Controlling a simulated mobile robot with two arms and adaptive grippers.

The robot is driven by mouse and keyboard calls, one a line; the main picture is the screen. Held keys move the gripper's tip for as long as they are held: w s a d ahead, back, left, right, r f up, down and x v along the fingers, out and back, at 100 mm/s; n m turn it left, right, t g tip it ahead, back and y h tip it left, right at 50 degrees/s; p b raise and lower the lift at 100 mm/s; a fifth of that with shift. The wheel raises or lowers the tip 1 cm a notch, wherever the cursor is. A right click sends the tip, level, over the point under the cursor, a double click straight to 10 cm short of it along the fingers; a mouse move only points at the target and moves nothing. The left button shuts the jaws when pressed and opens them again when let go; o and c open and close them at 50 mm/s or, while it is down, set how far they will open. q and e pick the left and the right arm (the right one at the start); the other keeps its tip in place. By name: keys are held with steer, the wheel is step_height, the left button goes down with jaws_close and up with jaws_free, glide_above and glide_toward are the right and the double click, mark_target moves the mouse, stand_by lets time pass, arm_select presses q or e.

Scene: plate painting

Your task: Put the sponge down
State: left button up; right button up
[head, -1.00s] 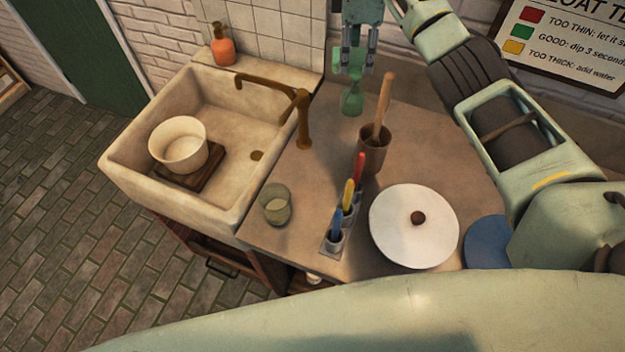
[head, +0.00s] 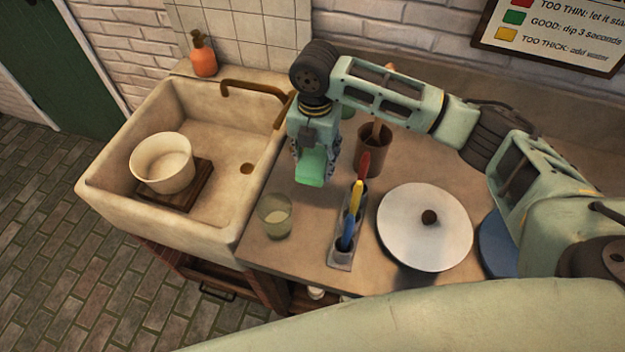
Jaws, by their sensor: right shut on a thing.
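The sponge (head: 312,168) is a small green block in the head view. My right gripper (head: 316,158) is shut on it and points down over the counter (head: 300,235), between the sink and the pen rack. The sponge's lower part shows below the fingers; the rest is hidden by them. I cannot tell whether its underside touches the counter. My left gripper is not in view.
A glass (head: 275,215) stands in front of the sponge. The rack with coloured tools (head: 341,250) and a brown cup (head: 369,150) stand to its right. A white lidded disc (head: 425,225) lies further right. The sink (head: 110,195) holds a white pot (head: 163,165).

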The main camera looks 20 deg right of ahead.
mark_target(315, 167)
step_height(315, 167, down, 4)
steer(key=shift+r, duration=0.1)
step_height(315, 167, down, 4)
steer(key=shift+r+p, duration=0.15)
steer(key=shift+p, duration=0.45)
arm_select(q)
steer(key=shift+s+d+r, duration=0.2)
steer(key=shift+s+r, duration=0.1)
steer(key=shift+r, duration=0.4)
arm_select(e)
steer(key=shift+f, duration=0.25)
steer(key=o, duration=1.1)
